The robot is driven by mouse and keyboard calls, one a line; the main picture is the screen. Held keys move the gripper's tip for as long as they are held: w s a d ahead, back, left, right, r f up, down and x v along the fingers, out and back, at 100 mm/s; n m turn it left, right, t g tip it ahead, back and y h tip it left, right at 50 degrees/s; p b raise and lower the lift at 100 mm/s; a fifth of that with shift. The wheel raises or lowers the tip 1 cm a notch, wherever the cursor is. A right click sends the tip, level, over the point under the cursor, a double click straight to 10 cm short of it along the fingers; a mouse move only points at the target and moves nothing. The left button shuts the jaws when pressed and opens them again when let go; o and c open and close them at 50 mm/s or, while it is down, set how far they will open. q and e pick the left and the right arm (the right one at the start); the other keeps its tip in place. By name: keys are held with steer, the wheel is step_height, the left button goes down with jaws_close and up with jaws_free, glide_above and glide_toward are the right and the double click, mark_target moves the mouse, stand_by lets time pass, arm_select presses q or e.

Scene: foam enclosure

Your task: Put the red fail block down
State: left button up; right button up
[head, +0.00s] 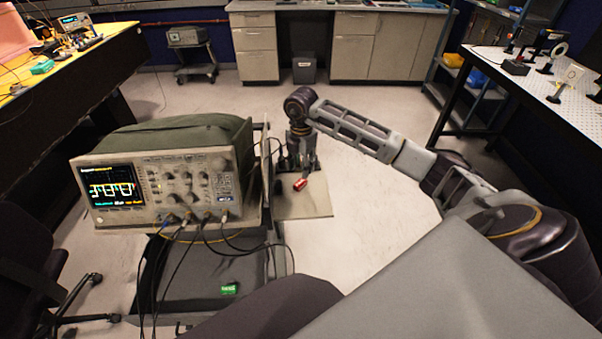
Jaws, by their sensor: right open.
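The red fail block (300,184) is small and lies on a flat beige board (307,207) to the right of the oscilloscope. My right gripper (302,169) points down just above and behind it. Its fingers are open, and the block shows at the fingertips, not enclosed by them. Whether a fingertip still touches the block is too small to tell. My left gripper is out of view.
An oscilloscope (163,185) with cables stands left of the board. A small green block (229,289) lies on a dark surface below it. A perforated optics table (550,80) stands at right, a yellow-topped bench (70,62) at left. Floor right of the board is clear.

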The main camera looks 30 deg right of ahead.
steer(key=shift+r, duration=2.6)
steer(key=shift+a, duration=0.1)
